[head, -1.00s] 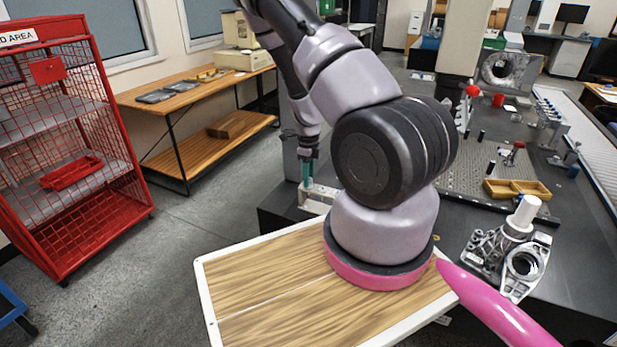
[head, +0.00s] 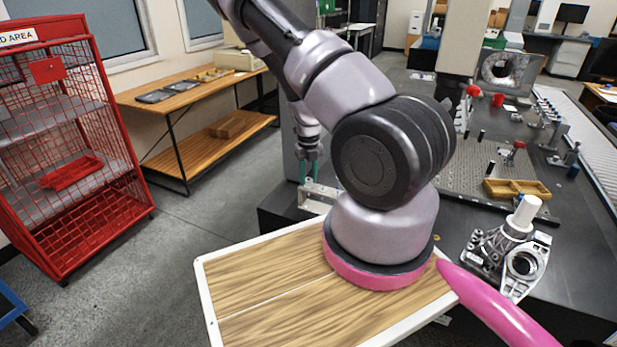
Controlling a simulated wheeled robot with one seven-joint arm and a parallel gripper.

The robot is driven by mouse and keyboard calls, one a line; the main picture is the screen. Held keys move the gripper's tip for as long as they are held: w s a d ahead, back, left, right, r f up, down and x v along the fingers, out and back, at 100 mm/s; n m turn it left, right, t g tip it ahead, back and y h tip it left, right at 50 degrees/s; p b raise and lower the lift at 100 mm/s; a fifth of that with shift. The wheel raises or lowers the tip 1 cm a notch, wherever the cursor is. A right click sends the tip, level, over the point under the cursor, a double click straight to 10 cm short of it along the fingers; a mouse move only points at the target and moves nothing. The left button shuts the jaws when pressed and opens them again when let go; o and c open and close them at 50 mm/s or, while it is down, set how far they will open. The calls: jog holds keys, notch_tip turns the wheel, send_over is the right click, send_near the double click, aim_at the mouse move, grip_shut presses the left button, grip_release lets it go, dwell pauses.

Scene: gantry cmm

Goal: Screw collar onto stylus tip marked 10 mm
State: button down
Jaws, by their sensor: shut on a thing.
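My gripper (head: 309,175) points down at the far left edge of the dark machine table, with its two teal fingers side by side. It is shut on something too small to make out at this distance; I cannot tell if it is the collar. A silver metal block (head: 317,199) with openings in its side stands on the table just below the fingertips. I cannot make out a stylus tip or a 10 mm mark there. My own arm covers the area right of the block.
A grey perforated plate (head: 462,178) on the dark table bears small posts and a yellow divided tray (head: 515,188). A silver casting (head: 507,250) with a white cylinder stands at the near right. A red cage (head: 72,140) and a wooden bench (head: 190,99) stand left; the floor between is clear.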

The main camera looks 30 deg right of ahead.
aim_at(308, 179)
dwell(0.3)
jog(key=m, duration=0.5)
jog(key=shift+f, duration=0.1)
jog(key=shift+c, duration=2.3)
grip_release()
notch_tip(308, 179, up, 11)
